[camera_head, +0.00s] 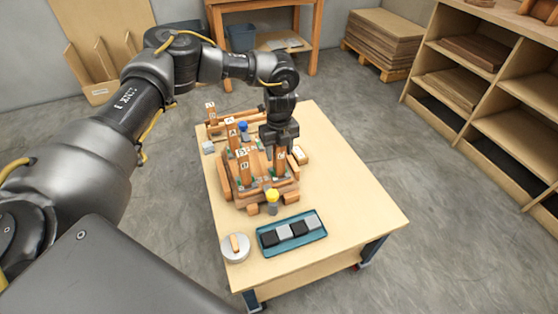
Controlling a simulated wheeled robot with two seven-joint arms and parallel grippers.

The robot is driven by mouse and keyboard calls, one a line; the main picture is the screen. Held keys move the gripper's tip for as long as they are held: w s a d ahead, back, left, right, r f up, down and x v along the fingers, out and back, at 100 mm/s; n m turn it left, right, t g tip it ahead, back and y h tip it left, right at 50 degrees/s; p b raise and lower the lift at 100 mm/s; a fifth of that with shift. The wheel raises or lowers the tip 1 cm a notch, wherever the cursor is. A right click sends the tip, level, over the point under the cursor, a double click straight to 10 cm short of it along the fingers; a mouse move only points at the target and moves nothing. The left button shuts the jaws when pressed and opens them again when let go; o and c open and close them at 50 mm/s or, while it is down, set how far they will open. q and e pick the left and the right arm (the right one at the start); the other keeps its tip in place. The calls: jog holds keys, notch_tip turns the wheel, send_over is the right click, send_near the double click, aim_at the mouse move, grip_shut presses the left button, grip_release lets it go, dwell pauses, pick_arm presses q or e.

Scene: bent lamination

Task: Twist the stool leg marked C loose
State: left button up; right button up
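An upturned wooden stool (262,190) lies on the light wooden table, with several upright legs carrying white letter labels. The leg under my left gripper (280,149) is a short orange-brown post (281,164); its label is partly covered and looks like C, but is too small to read surely. The gripper points straight down with its fingers at this leg's upper part. I cannot tell whether they press on it. Other labelled legs stand to the left, one marked A (232,134) and another in front of it (244,168). My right gripper is not in view.
A teal tray (267,251) with grey and black blocks lies at the front of the table. A round pale container (235,248) and a yellow-topped item (272,197) are near it. The table's right side is clear. Shelves (486,58) stand at the right.

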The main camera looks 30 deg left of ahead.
pick_arm(q)
jog(key=c, duration=1)
jog(key=shift+r+n+p, duration=0.15)
jog(key=shift+n+p, duration=0.65)
jog(key=shift+p, duration=0.1)
jog(key=shift+n+p, duration=0.75)
jog(key=shift+n, duration=0.15)
jog(key=shift+n+p, duration=0.6)
jog(key=shift+p, duration=0.05)
jog(key=shift+n+p, duration=1)
jog(key=shift+p, duration=0.1)
jog(key=shift+n, duration=0.3)
